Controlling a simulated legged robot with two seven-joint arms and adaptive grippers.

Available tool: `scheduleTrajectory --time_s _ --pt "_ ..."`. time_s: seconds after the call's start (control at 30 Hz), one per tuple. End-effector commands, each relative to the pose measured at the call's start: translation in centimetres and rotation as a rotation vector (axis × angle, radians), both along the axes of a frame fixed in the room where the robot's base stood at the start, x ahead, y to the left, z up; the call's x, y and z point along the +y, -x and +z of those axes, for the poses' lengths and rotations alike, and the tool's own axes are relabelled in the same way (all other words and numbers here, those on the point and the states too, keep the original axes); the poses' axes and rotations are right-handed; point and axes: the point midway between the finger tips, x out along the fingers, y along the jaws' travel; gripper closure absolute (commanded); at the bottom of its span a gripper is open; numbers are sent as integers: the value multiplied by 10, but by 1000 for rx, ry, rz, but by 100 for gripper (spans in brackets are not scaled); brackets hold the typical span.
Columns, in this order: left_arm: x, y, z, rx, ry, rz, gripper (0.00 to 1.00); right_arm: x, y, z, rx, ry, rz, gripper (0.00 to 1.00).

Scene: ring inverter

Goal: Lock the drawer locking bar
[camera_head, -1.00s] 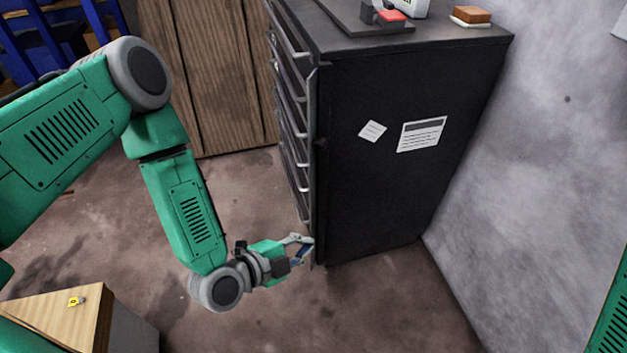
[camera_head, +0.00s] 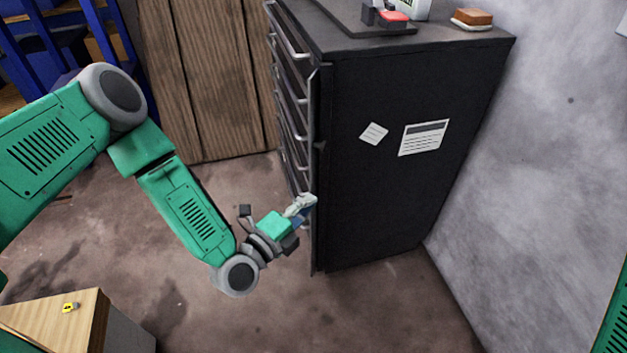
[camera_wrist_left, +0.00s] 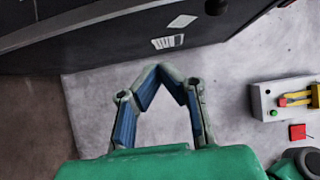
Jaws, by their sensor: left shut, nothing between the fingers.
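A black drawer cabinet (camera_head: 370,190) stands at the right, with several drawers and metal handles (camera_head: 291,45) on its left-facing front. The locking bar (camera_head: 313,150) is a narrow dark upright strip along the cabinet's front edge nearest me. My left gripper (camera_head: 306,203) is shut and empty at the lower part of this bar. I cannot tell whether it touches the bar. In the left wrist view the fingertips (camera_wrist_left: 158,70) meet in front of the pale wall, with the dark cabinet (camera_wrist_left: 100,35) beyond them. My right gripper is not in view.
A grey wall (camera_head: 540,170) stands close on the cabinet's right. Small items, including a brown block (camera_head: 473,17), sit on the cabinet top. A wooden box (camera_head: 45,318) is at the lower left. The floor (camera_head: 300,310) before the cabinet is clear.

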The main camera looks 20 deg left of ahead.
Motion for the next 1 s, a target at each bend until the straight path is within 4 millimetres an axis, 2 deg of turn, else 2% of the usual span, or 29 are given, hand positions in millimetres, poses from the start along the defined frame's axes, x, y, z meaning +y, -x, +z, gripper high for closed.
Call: scheduleTrajectory --time_s 0.33,0.4,0.6,1.0 --pt "-27 -71 -2 -4 1 2 100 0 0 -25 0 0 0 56" --pt "-13 -72 -3 1 1 6 100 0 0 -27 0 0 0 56" --pt "7 -71 -1 -1 0 1 100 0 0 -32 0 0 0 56" --pt "13 -71 0 -1 0 -2 100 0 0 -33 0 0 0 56"
